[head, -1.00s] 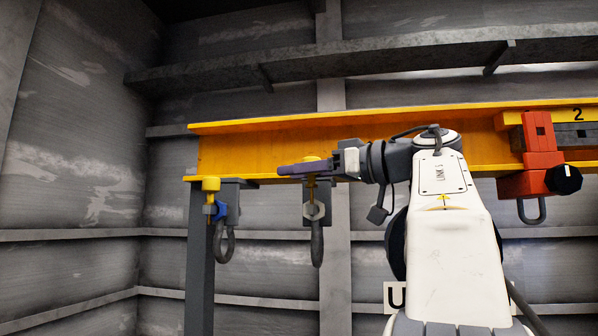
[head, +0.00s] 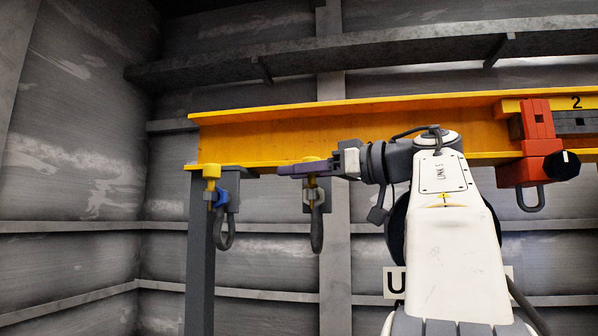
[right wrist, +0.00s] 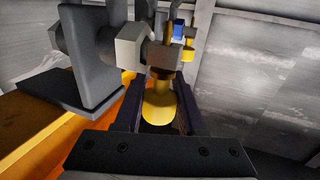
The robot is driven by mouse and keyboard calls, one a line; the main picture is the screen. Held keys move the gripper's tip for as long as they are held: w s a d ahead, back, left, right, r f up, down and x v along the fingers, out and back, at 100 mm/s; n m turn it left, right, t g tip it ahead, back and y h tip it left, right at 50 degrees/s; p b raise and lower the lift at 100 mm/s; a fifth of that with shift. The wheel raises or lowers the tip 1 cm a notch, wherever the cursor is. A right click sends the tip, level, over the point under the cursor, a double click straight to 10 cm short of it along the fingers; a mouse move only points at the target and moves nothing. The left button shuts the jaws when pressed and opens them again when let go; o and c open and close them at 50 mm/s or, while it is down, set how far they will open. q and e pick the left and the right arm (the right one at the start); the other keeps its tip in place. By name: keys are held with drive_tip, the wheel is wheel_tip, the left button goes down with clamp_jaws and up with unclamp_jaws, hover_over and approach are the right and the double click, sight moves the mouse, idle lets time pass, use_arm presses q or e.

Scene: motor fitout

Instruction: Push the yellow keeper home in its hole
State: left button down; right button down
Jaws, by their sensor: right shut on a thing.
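The yellow keeper (head: 313,182) is upright at the middle hanger under the yellow beam. Its rounded head (right wrist: 160,105) lies between the two dark purple fingers of my right gripper (head: 303,169) in the right wrist view, and the gripper is shut on it. The keeper's stem runs down to the grey hanger bracket (head: 326,203), which carries a light hex nut (head: 311,195) and a dark hanging link (head: 317,233). The hole itself is hidden, so I cannot tell how deep the keeper sits. My left gripper is out of view.
A second yellow keeper (head: 212,171) with a blue part (head: 221,198) is at the left hanger, beside a grey post (head: 199,265). The yellow beam (head: 260,135) runs just above my gripper. A red clamp (head: 537,145) is at the right.

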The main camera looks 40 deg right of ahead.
drive_tip(key=shift+f, duration=0.15)
drive_tip(key=shift+c, duration=2.1)
unclamp_jaws()
drive_tip(key=b+v, duration=0.1)
drive_tip(key=v, duration=0.9)
drive_tip(key=shift+s, duration=0.25)
